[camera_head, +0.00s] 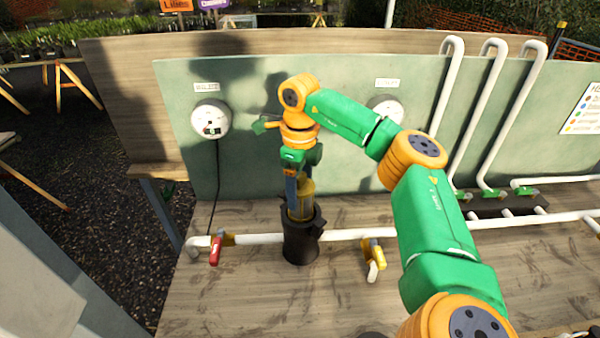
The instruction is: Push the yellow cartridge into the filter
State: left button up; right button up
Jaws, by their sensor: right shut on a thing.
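The yellow cartridge (305,189) stands upright at the mouth of the black filter housing (301,243). Its lower end is hidden by the housing rim, so it sits at least partly inside; how deep I cannot tell. My right gripper (291,187) points straight down from above and is shut on the cartridge. The fingers are dark and narrow and partly cover the cartridge's left side. My left gripper is not in view.
A white pipe (345,235) runs into both sides of the filter, with a red-handled valve (215,250) at left and a yellow-handled valve (375,255) at right. Round gauges (211,119) hang on the green back panel (245,90). The wooden bench (245,295) in front is clear.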

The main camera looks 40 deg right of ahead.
jog(key=shift+d+f, duration=0.15)
jog(key=shift+f, duration=0.2)
dwell(0.3)
jog(key=shift+f+b, duration=0.5)
jog(key=shift+f, duration=0.25)
jog(key=shift+f, duration=0.35)
jog(key=shift+f+b, duration=0.35)
jog(key=shift+b, duration=0.05)
jog(key=shift+f, duration=0.35)
jog(key=shift+f+b, duration=0.15)
jog(key=shift+b, duration=0.15)
jog(key=shift+s, duration=0.15)
